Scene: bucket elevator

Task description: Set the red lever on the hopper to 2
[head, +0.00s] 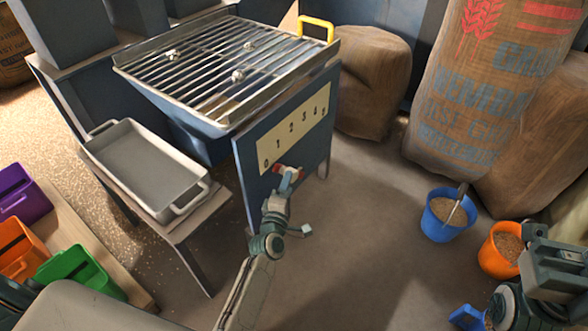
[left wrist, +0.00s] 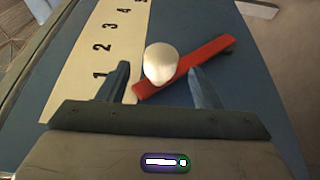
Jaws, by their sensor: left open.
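The blue hopper (head: 190,135) carries a pale number plate (head: 297,135) on its side panel. The red lever (head: 279,169) is low at the plate's 0–1 end. In the left wrist view the red lever (left wrist: 207,55) lies slanted, with its lower-left end at the plate's edge below the 1; its exact setting is unclear. A white rounded knob (left wrist: 161,62) sits on it. My left gripper (head: 287,181) is at the lever, its open fingers on either side of the knob; contact is unclear. My right arm shows at lower right; its finger state is unclear.
A metal grate (head: 225,62) with a yellow handle (head: 316,25) tops the hopper. A grey tray (head: 145,165) stands on a stand at left. Sacks, a blue bucket (head: 437,229) and an orange bucket (head: 492,262) stand right. The middle floor is clear.

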